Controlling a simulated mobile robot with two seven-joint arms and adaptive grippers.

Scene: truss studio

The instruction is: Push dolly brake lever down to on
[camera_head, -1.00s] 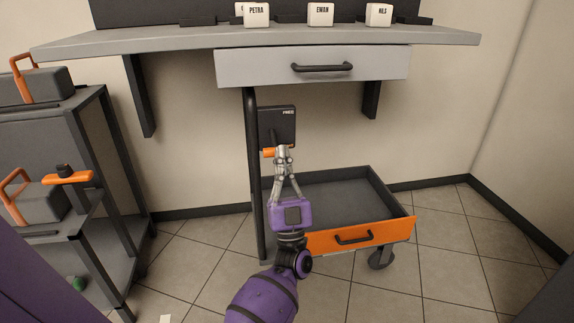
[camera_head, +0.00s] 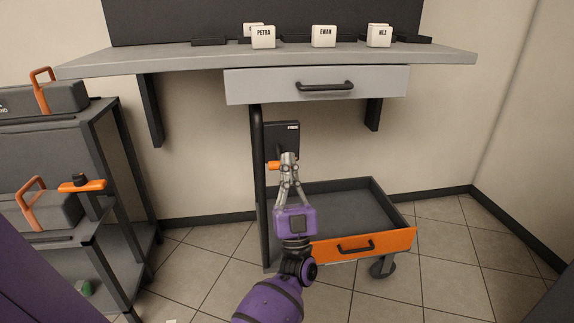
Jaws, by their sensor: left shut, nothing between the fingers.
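The dolly (camera_head: 389,193) has a dark tray, an orange front with a black handle, and a black upright post at its left. A black brake plate (camera_head: 283,137) with small white lettering, partly unreadable, is at the post. The orange-tipped brake lever (camera_head: 273,165) shows low on the plate. My left gripper (camera_head: 289,155) is shut and empty, its fingertips pointing up in front of the plate, just right of the orange tip. The fingers hide part of the lever and plate; I cannot tell whether they touch. My right gripper is not in view.
A grey shelf (camera_head: 270,58) with a closed drawer (camera_head: 318,86) overhangs the plate. White name blocks (camera_head: 324,37) stand on the shelf. A dark rack (camera_head: 124,190) with orange-handled cases is at left. Open tiled floor (camera_head: 450,250) lies right of the dolly.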

